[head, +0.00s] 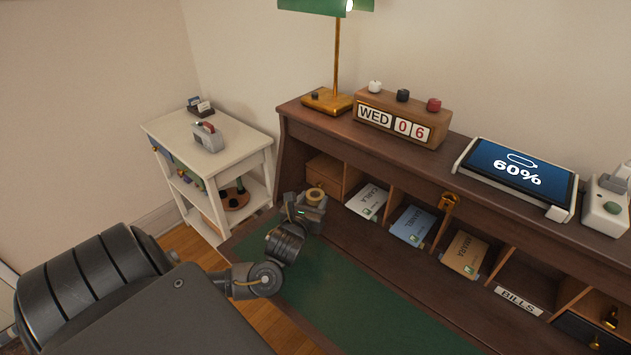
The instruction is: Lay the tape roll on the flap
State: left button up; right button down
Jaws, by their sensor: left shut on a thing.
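The tape roll (315,194) is a small tan ring near the left end of the desk. My left gripper (311,204) is shut on it, and the gripper's body hides part of the roll. The flap (352,296) is the desk's lowered front board with a green inlay. My left arm reaches across its left part, and the gripper with the roll is over its back left area, in front of the pigeonholes. I cannot tell how far the roll is above the flap. My right gripper is not in view.
Pigeonholes behind the flap hold upright cards, including a blue card (412,226) and a brown card (464,254). The flap's green middle is clear. A white side table (222,153) stands left of the desk.

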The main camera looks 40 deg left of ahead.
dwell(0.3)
pick_arm(q)
jog(key=shift+w+d, duration=0.1)
jog(key=shift+d, duration=0.2)
jog(key=d+r+m+t+h, duration=0.1)
jog(key=d+r+m+h, duration=0.1)
jog(key=d+m+h, duration=0.3)
jog(key=d+r+t+h, duration=0.1)
jog(key=d+r+h, duration=0.1)
jog(key=d, duration=0.5)
jog(key=s+d+r+m+g+h, duration=0.2)
jog(key=s+d+r+m+h, duration=0.3)
jog(key=d, duration=0.4)
jog(key=s+h, duration=0.1)
jog(key=h, duration=0.1)
jog(key=shift+s+d+h, duration=0.3)
jog(key=shift+s+d, duration=0.05)
jog(key=shift+f+m+g, duration=0.1)
jog(key=shift+m+g, duration=0.2)
